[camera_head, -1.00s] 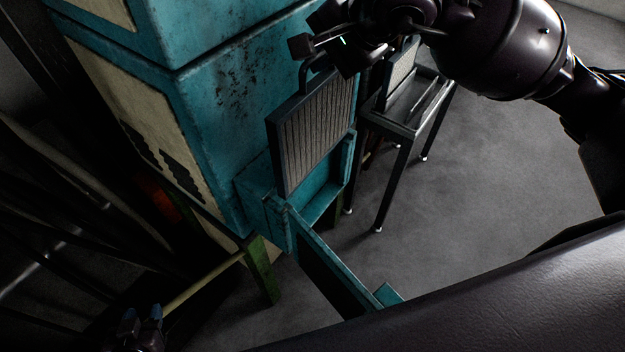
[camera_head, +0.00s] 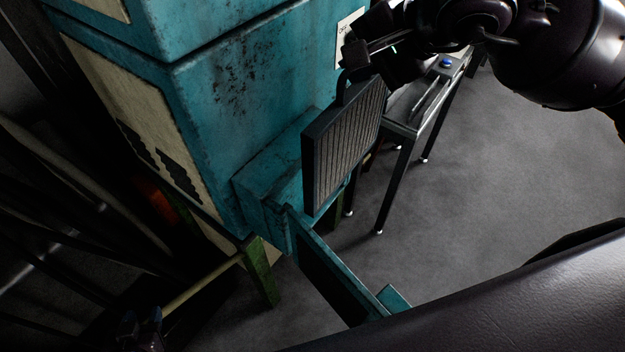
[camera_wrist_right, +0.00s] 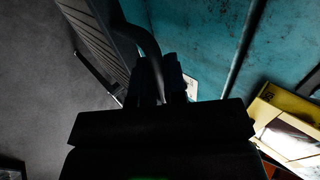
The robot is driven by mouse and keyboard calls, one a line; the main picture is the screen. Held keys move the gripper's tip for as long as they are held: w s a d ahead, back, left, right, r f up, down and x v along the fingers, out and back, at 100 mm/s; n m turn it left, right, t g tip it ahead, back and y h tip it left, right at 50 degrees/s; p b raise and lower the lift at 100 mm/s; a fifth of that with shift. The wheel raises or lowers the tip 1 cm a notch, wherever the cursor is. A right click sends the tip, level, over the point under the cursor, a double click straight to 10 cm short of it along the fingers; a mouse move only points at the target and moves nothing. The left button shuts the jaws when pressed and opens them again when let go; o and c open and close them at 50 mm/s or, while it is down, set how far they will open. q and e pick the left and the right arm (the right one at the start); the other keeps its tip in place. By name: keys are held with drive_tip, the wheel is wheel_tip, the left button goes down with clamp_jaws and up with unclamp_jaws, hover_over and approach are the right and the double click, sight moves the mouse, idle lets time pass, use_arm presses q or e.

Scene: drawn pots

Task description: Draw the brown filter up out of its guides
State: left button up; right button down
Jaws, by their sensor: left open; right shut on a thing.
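The brown filter (camera_head: 342,145) is a pleated panel in a dark frame with a loop handle (camera_head: 342,88) on top. My right gripper (camera_head: 362,62) is shut on that handle and holds the filter up beside the teal housing (camera_head: 268,178). The filter hides much of the housing's opening and the guides; its lower edge looks outside the box, but I cannot tell its exact gap. In the right wrist view the handle (camera_wrist_right: 146,45) runs between the fingers (camera_wrist_right: 160,85), with the filter (camera_wrist_right: 92,40) at upper left. My left gripper (camera_head: 140,328) is open and dim at the lower left.
The housing's teal door (camera_head: 335,275) hangs open below the filter. A dark-legged stand (camera_head: 405,130) with a blue button (camera_head: 446,63) is to the right. The big teal cabinet (camera_head: 235,90) rises behind. Grey floor (camera_head: 480,190) at right is clear.

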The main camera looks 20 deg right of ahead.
drive_tip(key=s+d+p, duration=0.1)
drive_tip(key=p, duration=0.1)
drive_tip(key=s+d+p, duration=0.1)
drive_tip(key=s+p, duration=0.1)
drive_tip(key=p, duration=0.1)
drive_tip(key=shift+s+d, duration=0.15)
drive_tip(key=shift+d, duration=0.1)
idle(0.4)
idle(0.4)
